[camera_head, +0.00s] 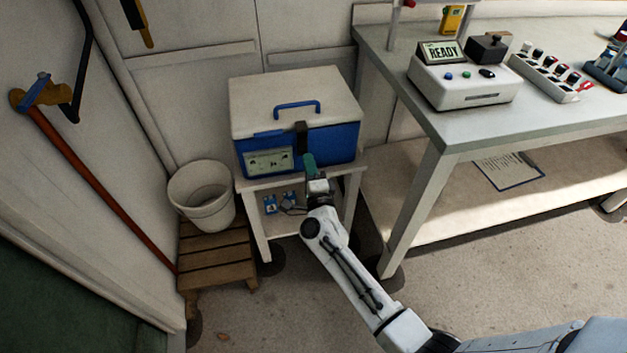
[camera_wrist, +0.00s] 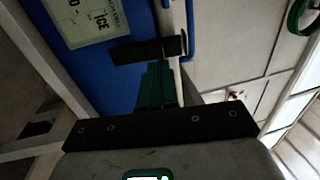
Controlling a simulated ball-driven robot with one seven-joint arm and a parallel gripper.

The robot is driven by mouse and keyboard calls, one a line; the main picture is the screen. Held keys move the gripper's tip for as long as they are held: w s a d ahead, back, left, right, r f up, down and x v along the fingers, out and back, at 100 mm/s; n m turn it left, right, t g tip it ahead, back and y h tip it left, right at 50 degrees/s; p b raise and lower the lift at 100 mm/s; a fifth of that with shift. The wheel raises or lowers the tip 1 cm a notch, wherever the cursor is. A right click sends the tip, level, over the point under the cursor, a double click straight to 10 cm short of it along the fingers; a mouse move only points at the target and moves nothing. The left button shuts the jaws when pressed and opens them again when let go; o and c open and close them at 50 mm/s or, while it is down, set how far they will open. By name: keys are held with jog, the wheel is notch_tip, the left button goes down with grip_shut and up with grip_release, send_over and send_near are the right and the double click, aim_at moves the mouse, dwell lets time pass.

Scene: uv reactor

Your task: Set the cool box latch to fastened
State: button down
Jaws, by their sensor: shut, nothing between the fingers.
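The cool box (camera_head: 325,145) has a blue body and a white lid (camera_head: 292,97) with a blue handle. The lid is down. A dark latch (camera_head: 301,137) sits at the front edge of the lid, and in the wrist view it is a black strap (camera_wrist: 145,50) across the blue front near the lid seam. I cannot tell whether it is fastened. My gripper (camera_head: 308,159) is at the front of the box, just below the latch. Its teal fingers are shut and empty; in the wrist view the fingertips (camera_wrist: 156,68) are close to the strap, contact unclear.
The box stands on a small white table (camera_head: 354,170). A white bucket (camera_head: 202,210) on a wooden step (camera_head: 215,255) is to its left. A workbench (camera_head: 440,128) with a white READY device (camera_head: 462,85) is to its right. Open floor lies in front.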

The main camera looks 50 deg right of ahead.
aim_at(303, 137)
jog(key=shift+x, duration=1.7)
jog(key=shift+w+d+r, duration=0.2)
jog(key=shift+w+r, duration=0.15)
jog(key=shift+r, duration=0.15)
jog(key=shift+w+d+r, duration=0.15)
jog(key=shift+w+d, duration=0.05)
